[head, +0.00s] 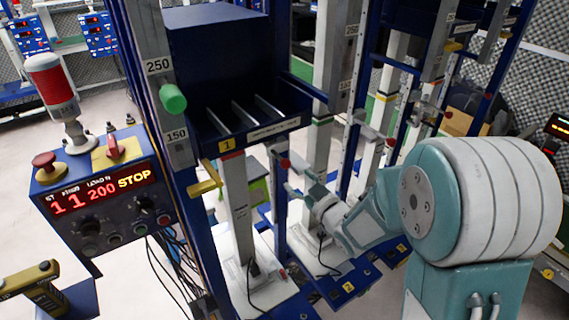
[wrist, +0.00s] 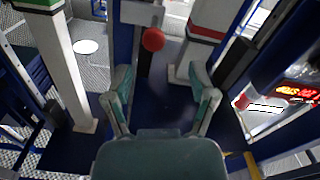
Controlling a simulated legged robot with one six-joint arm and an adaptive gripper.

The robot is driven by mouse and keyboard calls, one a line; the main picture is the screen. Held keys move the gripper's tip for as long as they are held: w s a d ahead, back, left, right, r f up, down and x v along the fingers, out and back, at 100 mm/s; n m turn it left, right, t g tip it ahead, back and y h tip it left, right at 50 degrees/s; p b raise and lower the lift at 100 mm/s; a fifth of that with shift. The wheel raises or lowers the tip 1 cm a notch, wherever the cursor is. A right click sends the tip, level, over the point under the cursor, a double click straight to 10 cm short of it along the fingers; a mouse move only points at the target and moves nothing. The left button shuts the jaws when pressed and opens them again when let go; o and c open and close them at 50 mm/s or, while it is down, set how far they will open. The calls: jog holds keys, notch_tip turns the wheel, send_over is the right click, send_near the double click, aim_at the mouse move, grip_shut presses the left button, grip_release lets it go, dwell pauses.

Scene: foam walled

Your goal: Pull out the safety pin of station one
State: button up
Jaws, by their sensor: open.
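Station one is the near blue frame with a yellow "1" label (head: 227,145). A red ball knob (head: 285,163), which looks like its safety pin, sits on the frame's right side. It also shows in the wrist view (wrist: 153,39), in front of a grey post. My gripper (head: 289,177) is beside the knob in the head view. In the wrist view my gripper (wrist: 160,82) has its two teal fingers spread and empty. The knob appears beyond the fingertips, roughly in line with the gap between them, with no visible contact. The pin's shaft is hidden.
A green knob (head: 172,98) and a yellow handle (head: 205,180) stick out of the frame. Similar stations stand close on the right. Cables hang below.

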aim_at(289, 166)
jog(key=x, duration=0.5)
jog(key=shift+w+d, duration=0.3)
jog(key=shift+w, duration=0.15)
jog(key=shift+w+a, duration=0.45)
jog(key=shift+w, duration=0.1)
jog(key=shift+a, duration=0.35)
jog(key=shift+d, duration=0.2)
grip_shut()
